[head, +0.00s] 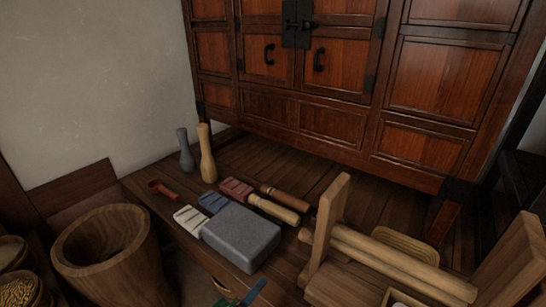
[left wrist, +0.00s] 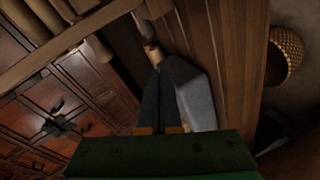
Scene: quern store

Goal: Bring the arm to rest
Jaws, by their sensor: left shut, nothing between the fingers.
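My left gripper (left wrist: 160,70) reaches up the middle of the left wrist view, its two dark fingers closed together with nothing between them. Its green body fills the bottom of that view. In the head view only a small part of my left gripper (head: 230,291) shows at the bottom edge, in front of the grey block (head: 242,237). In the left wrist view the grey block (left wrist: 198,100) lies just right of the fingers, and a pale wooden piece (left wrist: 153,53) shows beyond the tips. I cannot tell whether the fingers touch either. My right gripper is not in view.
A wooden frame with rollers (head: 400,262) stands at the right. Two upright pestle-like pieces (head: 206,152), a red scoop (head: 162,189) and wooden rollers (head: 273,208) sit on the bench behind the block. A wooden tub (head: 105,250) stands left; a cabinet (head: 330,85) closes the back.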

